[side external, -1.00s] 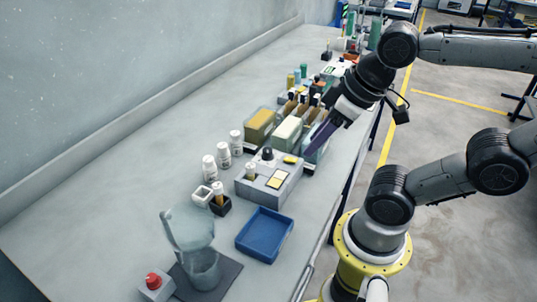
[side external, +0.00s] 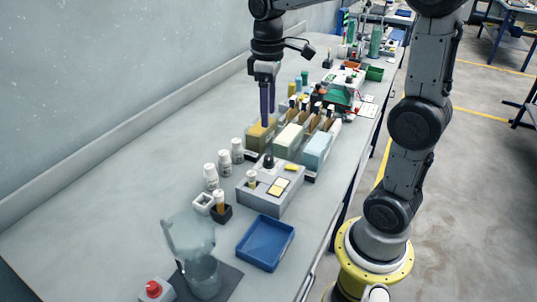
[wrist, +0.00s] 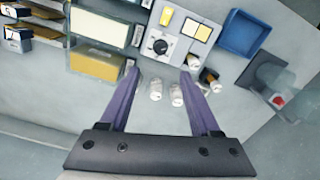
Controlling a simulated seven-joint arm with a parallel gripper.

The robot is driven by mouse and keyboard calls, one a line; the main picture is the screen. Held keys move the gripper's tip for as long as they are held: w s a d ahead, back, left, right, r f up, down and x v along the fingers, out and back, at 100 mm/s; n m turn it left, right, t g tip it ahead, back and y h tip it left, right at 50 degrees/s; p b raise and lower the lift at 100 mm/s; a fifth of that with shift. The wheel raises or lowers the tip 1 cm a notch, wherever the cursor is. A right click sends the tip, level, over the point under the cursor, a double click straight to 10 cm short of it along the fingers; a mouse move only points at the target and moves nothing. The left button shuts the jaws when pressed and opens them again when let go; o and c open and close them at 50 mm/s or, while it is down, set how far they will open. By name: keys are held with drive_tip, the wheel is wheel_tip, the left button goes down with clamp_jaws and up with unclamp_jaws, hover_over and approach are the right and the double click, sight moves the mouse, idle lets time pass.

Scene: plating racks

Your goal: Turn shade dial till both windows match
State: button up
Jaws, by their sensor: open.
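The grey comparator box (side external: 257,196) stands mid-bench with a black dial knob (side external: 268,160) on top; the dial also shows in the wrist view (wrist: 160,46). Its two pale yellow windows (side external: 279,187) sit side by side, too small to compare shades surely; they also show in the wrist view (wrist: 197,30). My gripper (side external: 267,120) points down above the yellow-brown tank (side external: 262,137), behind the box and apart from the dial. Its purple fingers (wrist: 158,72) are spread and empty, with the dial ahead of them in the wrist view.
White bottles (side external: 224,162) stand left of the box. White (side external: 288,140) and pale blue (side external: 315,150) tanks stand behind the box. The bench at left is clear.

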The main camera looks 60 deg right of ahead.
sight(268, 157)
wheel_tip(268, 157, down, 13)
drive_tip(key=shift+f, duration=0.15)
idle(0.4)
clamp_jaws()
